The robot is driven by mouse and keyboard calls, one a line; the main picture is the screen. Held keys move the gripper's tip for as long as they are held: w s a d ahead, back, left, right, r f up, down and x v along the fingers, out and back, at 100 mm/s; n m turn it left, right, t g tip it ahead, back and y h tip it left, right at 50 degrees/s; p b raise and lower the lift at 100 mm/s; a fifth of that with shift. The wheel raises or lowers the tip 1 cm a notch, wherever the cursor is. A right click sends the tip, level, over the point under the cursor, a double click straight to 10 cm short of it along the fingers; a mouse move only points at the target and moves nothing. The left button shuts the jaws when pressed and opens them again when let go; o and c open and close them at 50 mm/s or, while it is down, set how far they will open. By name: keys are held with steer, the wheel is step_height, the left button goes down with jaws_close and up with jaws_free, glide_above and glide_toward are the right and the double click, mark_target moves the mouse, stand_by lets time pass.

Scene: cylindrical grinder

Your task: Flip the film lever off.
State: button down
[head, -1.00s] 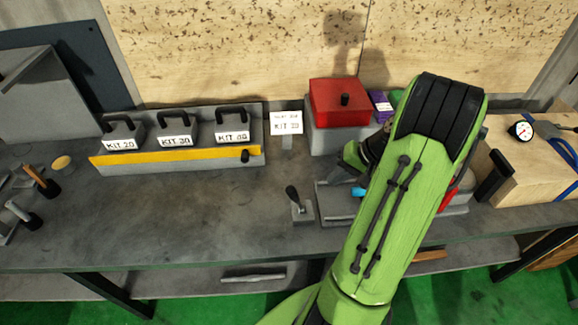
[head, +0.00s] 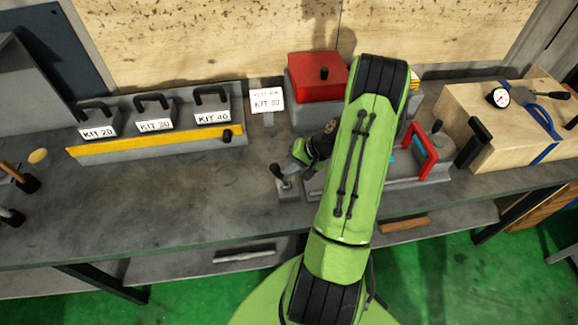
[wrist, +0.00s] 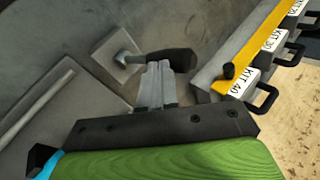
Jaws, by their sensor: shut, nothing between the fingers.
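The lever (head: 278,173) has a black handle and stands on a small grey base plate on the bench, left of the grey fixture. In the head view its handle leans up and to the left. In the wrist view the black handle (wrist: 178,60) lies across, just beyond my gripper (wrist: 159,68). My gripper's fingers are together with nothing between them. Their tips are at the handle, and I cannot tell whether they touch it. In the head view my wrist is just right of the lever, and the fingertips are hard to make out there.
A rack with a yellow strip (head: 150,146) and black-handled kit blocks is at the left. A red box (head: 318,78) stands behind the lever. A grey fixture with a red handle (head: 420,150) and a wooden box (head: 520,130) are at the right. Bare bench lies left of the lever.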

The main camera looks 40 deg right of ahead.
steer(key=shift+w+a, duration=0.1)
steer(key=shift+w+a+f+b, duration=0.1)
steer(key=shift+w+a+b, duration=0.1)
steer(key=shift+a+b, duration=0.15)
steer(key=shift+w+a+f+b, duration=0.1)
steer(key=shift+w+a+b, duration=0.1)
steer(key=shift+a, duration=0.25)
steer(key=shift+w, duration=0.1)
steer(key=shift+r, duration=0.1)
